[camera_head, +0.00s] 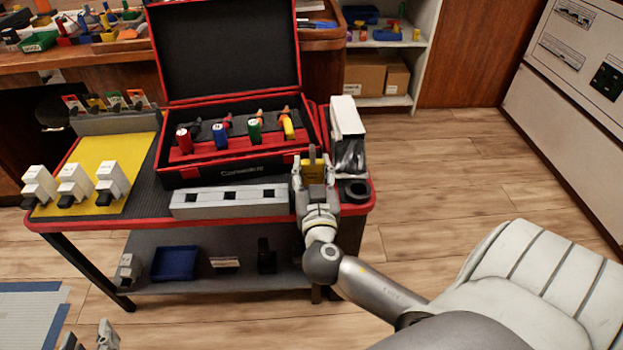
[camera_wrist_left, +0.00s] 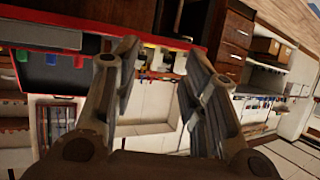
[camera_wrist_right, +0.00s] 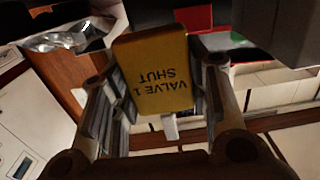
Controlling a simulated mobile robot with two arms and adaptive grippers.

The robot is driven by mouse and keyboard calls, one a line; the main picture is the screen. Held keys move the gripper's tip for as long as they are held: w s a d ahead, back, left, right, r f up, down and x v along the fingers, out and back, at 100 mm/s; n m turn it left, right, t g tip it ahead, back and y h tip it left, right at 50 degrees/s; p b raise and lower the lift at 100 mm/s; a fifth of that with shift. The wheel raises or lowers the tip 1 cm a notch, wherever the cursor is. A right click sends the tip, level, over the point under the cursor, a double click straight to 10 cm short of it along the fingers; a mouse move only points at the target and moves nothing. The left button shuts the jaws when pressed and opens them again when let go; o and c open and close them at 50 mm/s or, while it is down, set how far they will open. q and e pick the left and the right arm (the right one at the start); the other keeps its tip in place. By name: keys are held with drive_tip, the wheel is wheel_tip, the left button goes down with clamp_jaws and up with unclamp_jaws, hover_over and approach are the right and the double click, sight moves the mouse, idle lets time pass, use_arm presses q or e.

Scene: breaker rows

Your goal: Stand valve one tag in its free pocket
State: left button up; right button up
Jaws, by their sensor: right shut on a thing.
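The valve one tag (camera_wrist_right: 160,75) is a yellow plate reading "VALVE 1 SHUT", upside down in the right wrist view. My right gripper (camera_head: 313,172) is shut on it, above the table's front right part; the yellow tag also shows between the fingers in the head view (camera_head: 314,170). A long grey block (camera_head: 182,206) with dark square pockets lies along the table's front edge, left of the gripper. Its visible pockets look empty. My left gripper (camera_wrist_left: 160,90) is open and empty; its fingertips show at the head view's bottom left (camera_head: 90,338).
An open black-and-red case (camera_head: 230,170) with coloured handles stands behind the block. Three white breakers (camera_head: 75,182) stand on a yellow mat (camera_head: 112,160). A grey rack (camera_head: 115,122) holds coloured tags.

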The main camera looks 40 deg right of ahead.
sight(311, 182)
wheel_tip(311, 182, down, 3)
drive_tip(key=shift+w+f+b, duration=0.1)
drive_tip(key=shift+w+b, duration=0.05)
drive_tip(key=shift+b, duration=0.35)
use_arm(q)
drive_tip(key=r+t, duration=0.1)
drive_tip(key=w+d+r+t, duration=0.1)
drive_tip(key=r, duration=0.1)
drive_tip(key=w+r+t+h, duration=0.1)
drive_tip(key=r, duration=0.1)
drive_tip(key=shift+d+r, duration=0.1)
drive_tip(key=shift+d, duration=0.05)
drive_tip(key=shift+r, duration=0.1)
use_arm(e)
drive_tip(key=shift+f, duration=0.1)
use_arm(q)
drive_tip(key=shift+d+r+t, duration=0.15)
drive_tip(key=shift+r+t, duration=0.35)
use_arm(e)
drive_tip(key=o, duration=0.7)
use_arm(q)
drive_tip(key=shift+w, duration=0.1)
